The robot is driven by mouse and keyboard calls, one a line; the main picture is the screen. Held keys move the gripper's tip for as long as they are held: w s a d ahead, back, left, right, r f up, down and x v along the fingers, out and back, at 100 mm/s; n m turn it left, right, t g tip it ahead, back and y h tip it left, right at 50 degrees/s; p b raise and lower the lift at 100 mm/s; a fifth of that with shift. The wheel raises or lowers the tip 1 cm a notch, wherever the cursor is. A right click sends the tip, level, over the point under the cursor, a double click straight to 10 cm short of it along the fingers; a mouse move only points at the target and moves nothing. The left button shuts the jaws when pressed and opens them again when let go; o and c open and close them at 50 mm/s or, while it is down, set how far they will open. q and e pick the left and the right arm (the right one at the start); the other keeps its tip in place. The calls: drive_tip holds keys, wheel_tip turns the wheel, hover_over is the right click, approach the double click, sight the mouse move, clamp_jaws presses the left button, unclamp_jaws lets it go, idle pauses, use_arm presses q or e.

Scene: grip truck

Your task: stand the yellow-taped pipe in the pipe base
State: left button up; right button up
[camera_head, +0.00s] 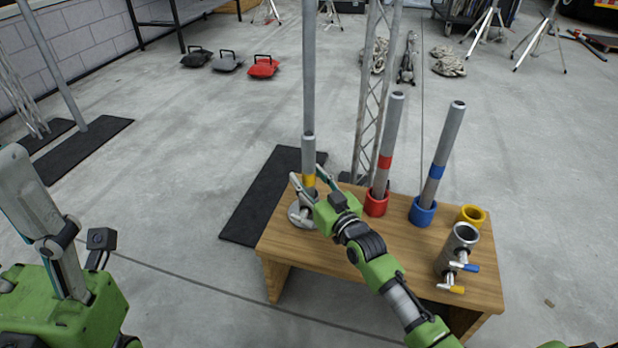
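The yellow-taped pipe (308,152) is a short grey tube with a yellow band near its lower part. It stands about upright at the left end of the wooden table, over the round grey pipe base (297,216). Its lower end is partly hidden by my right gripper, but it appears to be in the base. My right gripper (306,173) reaches in from the right, with its fingers spread on either side of the pipe and a gap showing at the left finger. My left gripper is out of view.
On the wooden table (385,260) stand a red-banded pipe in a red holder (377,203), a blue-banded pipe in a blue holder (423,212), an empty yellow holder (472,213) and a metal coupler (456,250). A tall pole (309,70) and truss (370,110) rise behind.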

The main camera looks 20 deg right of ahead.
drive_tip(key=shift+s+f, duration=0.1)
drive_tip(key=shift+s, duration=0.05)
drive_tip(key=s+d, duration=0.2)
drive_tip(key=s, duration=0.9)
drive_tip(key=shift+s+d, duration=0.15)
drive_tip(key=shift+s, duration=0.1)
drive_tip(key=shift+r, duration=0.2)
